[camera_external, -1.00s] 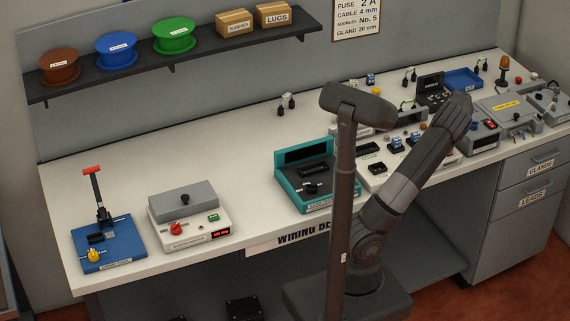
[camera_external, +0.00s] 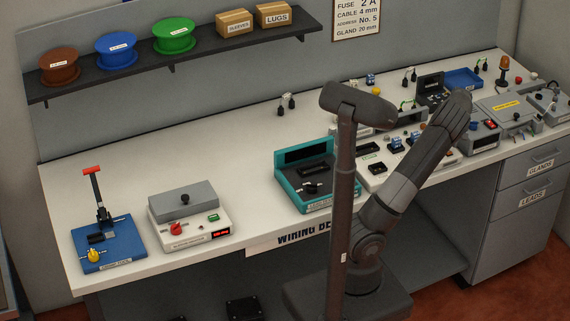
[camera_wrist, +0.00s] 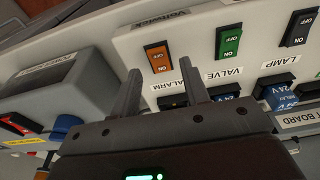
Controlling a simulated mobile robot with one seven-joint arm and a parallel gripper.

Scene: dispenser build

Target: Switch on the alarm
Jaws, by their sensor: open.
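In the wrist view an orange rocker switch (camera_wrist: 158,57), marked OFF and ON, sits on a light panel above the label ALARM (camera_wrist: 168,87). My gripper (camera_wrist: 159,67) is open and empty, with its two dark fingers pointing at the panel. The fingertips lie on either side of the lower part of the orange switch in the picture. I cannot tell whether they touch the panel, nor which side of the rocker is pressed. In the external view my arm hides the gripper and the switch.
A grey box (camera_wrist: 50,90) with a blue knob (camera_wrist: 66,126) is at the left. Dark and blue modules (camera_wrist: 277,92) lie below the labels.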

